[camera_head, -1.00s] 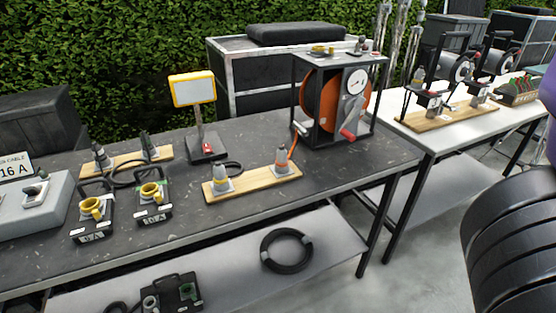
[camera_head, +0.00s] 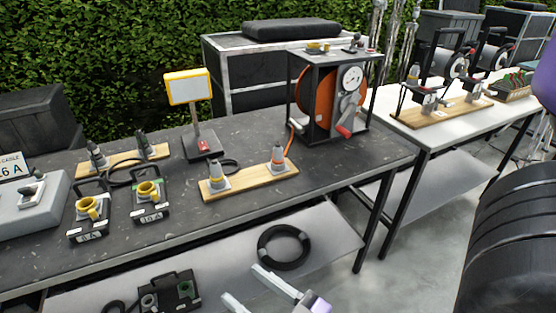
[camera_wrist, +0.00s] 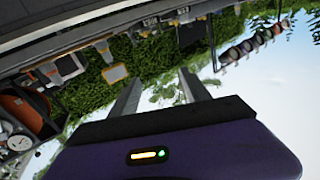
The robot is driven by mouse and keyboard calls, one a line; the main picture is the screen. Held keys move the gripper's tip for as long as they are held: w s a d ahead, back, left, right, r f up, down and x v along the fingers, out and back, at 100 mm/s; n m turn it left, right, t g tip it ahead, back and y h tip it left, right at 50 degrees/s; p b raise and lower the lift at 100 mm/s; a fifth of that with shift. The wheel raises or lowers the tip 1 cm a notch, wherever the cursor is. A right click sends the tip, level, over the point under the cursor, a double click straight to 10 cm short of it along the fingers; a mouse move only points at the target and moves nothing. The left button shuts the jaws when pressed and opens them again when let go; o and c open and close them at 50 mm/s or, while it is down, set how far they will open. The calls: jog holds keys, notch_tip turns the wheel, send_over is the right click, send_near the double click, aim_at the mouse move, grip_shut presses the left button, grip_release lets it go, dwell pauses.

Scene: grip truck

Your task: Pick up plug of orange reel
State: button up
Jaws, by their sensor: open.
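The orange reel (camera_head: 319,96) stands in a black frame at the back right of the dark table. An orange cable runs from it to a grey and orange plug (camera_head: 278,160), which stands upright at the right end of a wooden board (camera_head: 248,181). A similar grey and yellow plug (camera_head: 217,176) stands at the board's left end. My gripper (camera_head: 240,282) is low at the bottom of the head view, in front of and below the board, open and empty. In the wrist view its two fingers (camera_wrist: 162,73) are apart with nothing between them.
Two boxes with yellow sockets (camera_head: 88,208) and a lamp on a stand (camera_head: 190,88) are left of the board. A coiled black cable (camera_head: 284,247) lies on the lower shelf (camera_head: 325,232). The tabletop right of the board is clear.

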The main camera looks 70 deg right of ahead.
jog(key=w+d+r+m+h, duration=0.2)
jog(key=w+d, duration=0.5)
jog(key=d, duration=0.1)
jog(key=w+d+r+m+h, duration=0.2)
jog(key=w+d+r+m, duration=0.1)
jog(key=w+d, duration=0.5)
jog(key=w+d+r+n+g, duration=0.1)
jog(key=w+d+r, duration=0.25)
jog(key=d, duration=0.55)
jog(key=w+d+r+g, duration=0.1)
jog(key=w+d+r, duration=0.25)
jog(key=d, duration=0.55)
jog(key=s+d+r+n+g+y+p, duration=0.1)
jog(key=s+d+r+g+y, duration=0.15)
jog(key=d, duration=0.65)
jog(key=n+g+y, duration=0.1)
jog(key=g+y, duration=0.4)
jog(key=g, duration=0.4)
send_over(280, 145)
jog(key=s, duration=0.2)
jog(key=f, duration=0.8)
jog(key=shift+w+a+f, duration=0.2)
jog(key=shift+a+f, duration=0.1)
jog(key=shift+a, duration=0.1)
jog(key=shift+s+f, duration=0.1)
jog(key=shift+f, duration=0.2)
jog(key=x, duration=0.7)
jog(key=shift+f+p, duration=0.15)
jog(key=shift+p, duration=0.15)
